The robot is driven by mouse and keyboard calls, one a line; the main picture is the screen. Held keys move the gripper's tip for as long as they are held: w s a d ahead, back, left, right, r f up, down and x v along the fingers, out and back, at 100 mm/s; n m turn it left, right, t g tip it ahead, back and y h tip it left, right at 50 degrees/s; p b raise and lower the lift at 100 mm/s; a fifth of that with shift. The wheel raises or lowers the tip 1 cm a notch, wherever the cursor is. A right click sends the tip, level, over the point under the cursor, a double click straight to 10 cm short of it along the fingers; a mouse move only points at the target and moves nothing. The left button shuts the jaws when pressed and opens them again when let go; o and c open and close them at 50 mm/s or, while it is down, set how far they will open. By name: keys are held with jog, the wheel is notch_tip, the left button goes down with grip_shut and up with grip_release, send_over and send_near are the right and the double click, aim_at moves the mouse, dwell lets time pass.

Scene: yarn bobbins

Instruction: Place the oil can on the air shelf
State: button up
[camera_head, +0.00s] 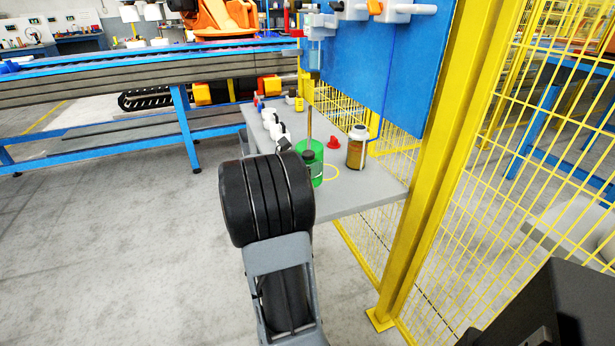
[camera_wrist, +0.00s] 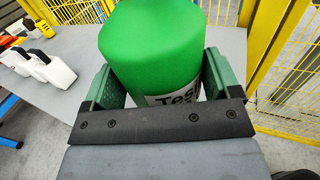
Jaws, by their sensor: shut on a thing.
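The oil can (camera_wrist: 152,45) is green with a white label and fills the middle of the wrist view. It also shows as a green body (camera_head: 316,168) in the head view, partly hidden behind my arm, with a thin brown spout rising above it. My gripper (camera_wrist: 158,85) has its green jaws on both sides of the can, shut on it. The can is over the grey shelf (camera_head: 372,190); whether its base touches the surface is hidden. No label shows which surface is the air shelf.
A blue panel (camera_head: 375,60) with tools hangs above. A yellow post (camera_head: 440,150) and mesh fence stand right.

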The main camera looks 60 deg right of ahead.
jog(key=shift+s+d+f, duration=0.1)
jog(key=shift+d+f, duration=0.1)
jog(key=shift+s+d+f+b, duration=0.15)
jog(key=shift+f+b, duration=0.1)
jog(key=shift+f, duration=0.7)
jog(key=shift+w+d+f+b, duration=0.1)
jog(key=shift+f+b, duration=0.1)
jog(key=shift+f, duration=0.7)
jog(key=shift+f, duration=0.1)
jog(key=shift+f, duration=0.1)
jog(key=o, duration=1)
